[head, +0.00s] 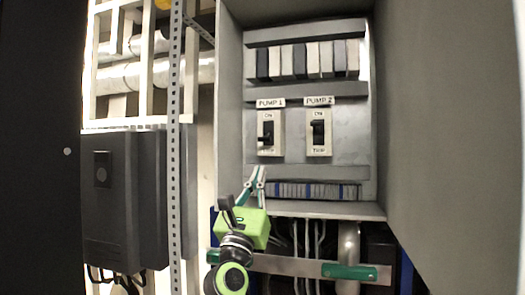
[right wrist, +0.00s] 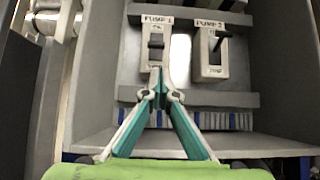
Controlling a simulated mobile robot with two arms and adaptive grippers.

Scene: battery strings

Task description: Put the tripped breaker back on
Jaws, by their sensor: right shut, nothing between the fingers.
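The PUMP 1 breaker (head: 276,146) and the PUMP 2 breaker (head: 325,148) sit side by side in the open grey cabinet. The PUMP 1 lever (head: 266,131) stands around the middle of its slot, lower than the PUMP 2 lever (head: 318,127), which is up. My right gripper (head: 259,172) is shut and empty, just below PUMP 1. In the right wrist view, its fingertips (right wrist: 160,72) overlap the lower part of the PUMP 1 breaker (right wrist: 156,25); I cannot tell whether they touch it. My left gripper is not in view.
A row of black and white modules (head: 313,62) is above the breakers, and a terminal strip (head: 312,190) is below. The cabinet's side walls (head: 229,100) flank them. Below the cabinet are pipes and a metal bar with a green part (head: 355,272).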

